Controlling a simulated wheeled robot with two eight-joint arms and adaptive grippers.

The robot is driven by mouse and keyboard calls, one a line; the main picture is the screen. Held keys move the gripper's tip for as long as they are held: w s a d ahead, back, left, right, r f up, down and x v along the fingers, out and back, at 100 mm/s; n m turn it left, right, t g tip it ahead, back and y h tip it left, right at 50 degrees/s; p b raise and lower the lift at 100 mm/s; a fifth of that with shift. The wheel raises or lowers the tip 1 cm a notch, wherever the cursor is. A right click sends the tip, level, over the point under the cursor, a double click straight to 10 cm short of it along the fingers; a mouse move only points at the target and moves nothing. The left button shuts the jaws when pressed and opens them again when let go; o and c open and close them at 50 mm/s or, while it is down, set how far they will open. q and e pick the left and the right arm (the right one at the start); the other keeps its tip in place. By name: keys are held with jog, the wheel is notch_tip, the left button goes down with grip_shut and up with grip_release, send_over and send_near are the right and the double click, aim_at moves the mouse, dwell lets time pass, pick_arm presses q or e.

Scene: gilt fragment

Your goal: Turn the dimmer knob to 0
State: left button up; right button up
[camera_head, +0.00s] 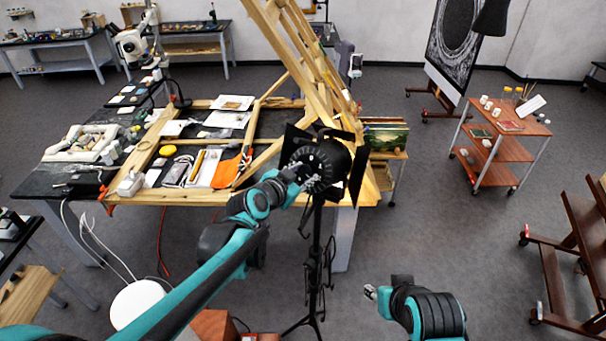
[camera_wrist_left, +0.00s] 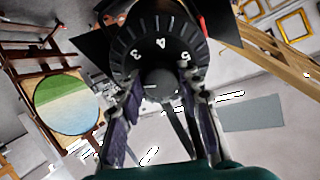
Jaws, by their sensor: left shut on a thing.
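The dimmer knob (camera_wrist_left: 158,84) is a dark round knob at the centre of a black numbered dial (camera_wrist_left: 158,28) on the back of a black studio lamp (camera_head: 325,160). The numbers 3, 4 and 5 show on the dial in the left wrist view, with a small light mark on the knob. My left gripper (camera_head: 291,178) reaches the back of the lamp, and its fingers are shut on the knob from both sides. The knob is hidden by my gripper in the head view. My right gripper (camera_head: 371,292) is low in the head view, away from the lamp; its jaw state is unclear.
The lamp stands on a thin black stand (camera_head: 315,262) in front of a workbench (camera_head: 160,196) with a large wooden easel (camera_head: 305,60). Tools and papers lie on the bench. A wooden trolley (camera_head: 508,152) stands at right. Open floor lies between.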

pick_arm(q)
jog(key=shift+n, duration=0.4)
jog(key=shift+d+n+b, duration=0.1)
jog(key=shift+n+b, duration=0.5)
jog(key=shift+n, duration=0.4)
jog(key=n+b, duration=0.1)
jog(key=n, duration=0.1)
jog(key=shift+s+n+y, duration=0.1)
jog(key=shift+n+y, duration=0.3)
jog(key=n+b, duration=0.1)
jog(key=n, duration=0.4)
jog(key=shift+d+n+y, duration=0.15)
jog(key=shift+n+y, duration=0.25)
jog(key=n+b, duration=0.1)
jog(key=n, duration=0.4)
jog(key=shift+r+n+y, duration=0.1)
jog(key=shift+n+y, duration=0.2)
jog(key=n, duration=0.6)
jog(key=shift+d+y, duration=0.1)
jog(key=shift+y, duration=0.2)
jog(key=shift+n, duration=0.3)
